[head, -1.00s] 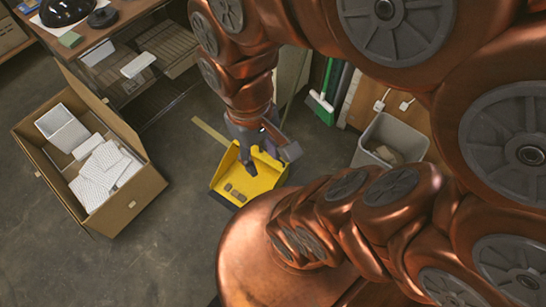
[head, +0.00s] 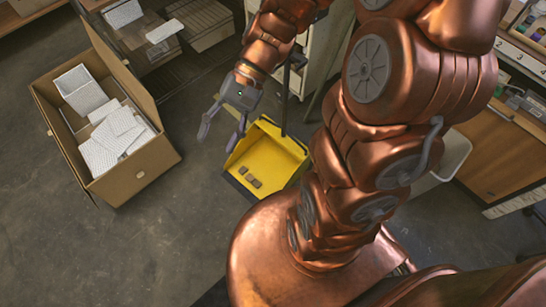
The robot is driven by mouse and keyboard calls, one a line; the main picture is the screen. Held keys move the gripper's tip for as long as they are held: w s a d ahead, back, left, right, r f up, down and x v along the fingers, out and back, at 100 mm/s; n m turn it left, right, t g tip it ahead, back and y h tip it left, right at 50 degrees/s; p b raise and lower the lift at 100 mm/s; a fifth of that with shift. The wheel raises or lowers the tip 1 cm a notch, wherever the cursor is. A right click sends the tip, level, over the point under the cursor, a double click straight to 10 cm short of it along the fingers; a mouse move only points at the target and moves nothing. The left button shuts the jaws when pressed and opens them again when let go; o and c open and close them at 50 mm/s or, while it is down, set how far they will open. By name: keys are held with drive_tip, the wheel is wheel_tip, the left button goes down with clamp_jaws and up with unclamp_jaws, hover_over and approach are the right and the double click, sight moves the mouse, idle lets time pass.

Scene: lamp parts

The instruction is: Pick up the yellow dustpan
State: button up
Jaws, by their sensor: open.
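The yellow dustpan (head: 268,157) lies on the grey floor near the middle of the head view, with a few small brown pieces in its pan. A dark upright part, which looks like its handle, rises behind its far edge. My gripper (head: 222,132) is open and empty, just left of the dustpan's upper left corner. Its fingers point down and look apart from the pan; the exact height gap cannot be told. My copper arm hides the area right of the dustpan.
An open cardboard box (head: 140,180) with white items stands at the left. A shelf with boxes (head: 182,22) is at the top left. A wooden cabinet (head: 510,160) stands at the right. The floor between box and dustpan is clear.

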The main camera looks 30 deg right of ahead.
drive_tip(key=w+f+m+t+y+b, duration=0.1)
drive_tip(key=w+f+m+y+b, duration=0.25)
drive_tip(key=w+f, duration=0.25)
drive_tip(key=m+t+h+b, duration=0.1)
drive_tip(key=m+t+b, duration=1.3)
drive_tip(key=m+t, duration=0.35)
hover_over(286, 117)
drive_tip(key=s+a, duration=0.4)
drive_tip(key=a, duration=0.5)
wheel_tip(286, 117, down, 29)
drive_tip(key=s+d+f+m+t+h+b, duration=0.3)
drive_tip(key=d+f+m+h, duration=0.35)
drive_tip(key=d+f, duration=0.6)
drive_tip(key=shift+a+f+b+x, duration=0.2)
drive_tip(key=shift+b+x, duration=0.45)
drive_tip(key=shift+x, duration=0.8)
drive_tip(key=shift+a+f+b+x, duration=0.1)
drive_tip(key=shift+f+b+x, duration=0.35)
drive_tip(key=shift+x, duration=1)
drive_tip(key=shift+a+f+b+x, duration=0.15)
drive_tip(key=shift+b+x, duration=0.65)
drive_tip(key=shift+x, duration=0.7)
drive_tip(key=shift+s+r, duration=0.1)
drive_tip(key=shift+s, duration=0.05)
clamp_jaws()
